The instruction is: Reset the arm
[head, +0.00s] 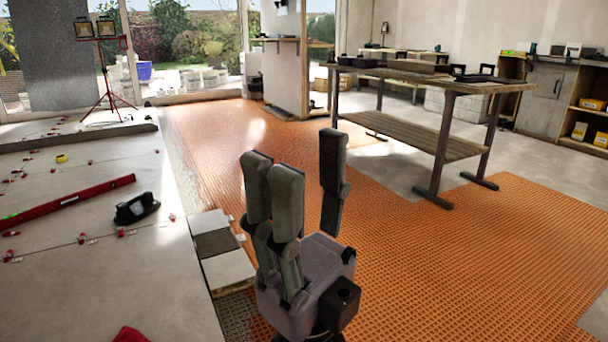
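My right gripper (298,185) stands in the lower middle of the head view with its fingers pointing up. Two fingers on the left and one on the right are spread apart. It is open, with nothing between the fingers, in front of the orange mat. My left gripper is not in view.
Laid tiles (90,190) on the left carry a red level (68,203), a black suction lifter (136,207) and several red clips. A stack of tiles (222,262) lies beside my gripper. A workbench (430,80) stands back right. Orange matting (430,260) is clear.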

